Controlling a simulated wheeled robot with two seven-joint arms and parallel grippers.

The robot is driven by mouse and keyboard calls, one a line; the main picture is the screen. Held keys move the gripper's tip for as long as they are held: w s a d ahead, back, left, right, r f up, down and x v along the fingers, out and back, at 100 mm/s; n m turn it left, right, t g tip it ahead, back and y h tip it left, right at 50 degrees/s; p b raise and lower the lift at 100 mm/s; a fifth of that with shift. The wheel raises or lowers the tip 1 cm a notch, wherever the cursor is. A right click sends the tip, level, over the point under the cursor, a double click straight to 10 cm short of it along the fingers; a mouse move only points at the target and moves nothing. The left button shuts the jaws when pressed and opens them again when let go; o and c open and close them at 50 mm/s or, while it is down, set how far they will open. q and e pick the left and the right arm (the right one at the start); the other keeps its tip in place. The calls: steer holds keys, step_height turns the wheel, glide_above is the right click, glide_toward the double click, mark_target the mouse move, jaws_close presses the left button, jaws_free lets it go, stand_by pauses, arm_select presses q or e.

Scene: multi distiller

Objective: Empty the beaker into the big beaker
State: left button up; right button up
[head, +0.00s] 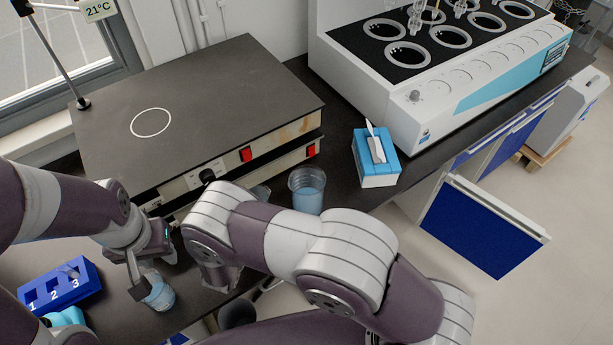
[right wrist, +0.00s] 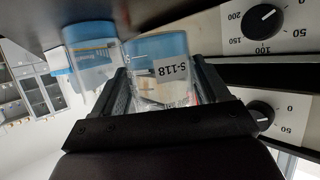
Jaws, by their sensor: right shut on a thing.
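A clear beaker labelled S-118 (right wrist: 160,72) is between the fingers of my right gripper (right wrist: 155,100) in the right wrist view, which looks upside down. Blue liquid shows at its base end. A larger beaker (head: 306,190) with blue liquid stands on the black bench right of the hot plates. A beaker with blue liquid also shows beside the held one in the right wrist view (right wrist: 92,60). My right arm hides the right gripper in the head view. My left gripper (head: 145,275) is beside another beaker (head: 160,295) with blue liquid; its grip is unclear.
Hot plates (head: 200,105) with knobs fill the back left. A blue tissue box (head: 376,160) stands right of the larger beaker. A white multi-position distiller (head: 450,75) is at the back right. A blue numbered rack (head: 62,287) is at lower left.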

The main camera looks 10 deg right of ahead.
mark_target(266, 194)
steer(key=shift+w+d+r+p, duration=0.15)
steer(key=shift+r+p, duration=0.1)
steer(key=shift+p, duration=0.25)
steer(key=shift+d+r+m+g+y+p, duration=0.35)
steer(key=shift+r+m+g+y+p, duration=0.1)
steer(key=shift+m+y+p, duration=0.25)
steer(key=shift+w+d+r+y+p, duration=0.1)
steer(key=shift+d+r+y+p, duration=0.25)
steer(key=shift+p, duration=0.35)
steer(key=shift+d+r+m+g+y+p, duration=0.35)
steer(key=shift+d+m+y+p, duration=0.15)
steer(key=shift+m+y, duration=0.1)
steer(key=shift+d+r+y, duration=0.25)
steer(key=shift+d, duration=0.05)
steer(key=shift+w+d+r+m+p, duration=0.1)
steer(key=shift+w+r+m+p, duration=0.15)
steer(key=shift+r+p, duration=0.4)
steer(key=r+y, duration=0.1)
steer(key=d+r+m+y+p, duration=0.1)
steer(key=r+m+g+y+p, duration=0.1)
steer(key=shift+d+y, duration=0.25)
steer(key=shift+y, duration=0.05)
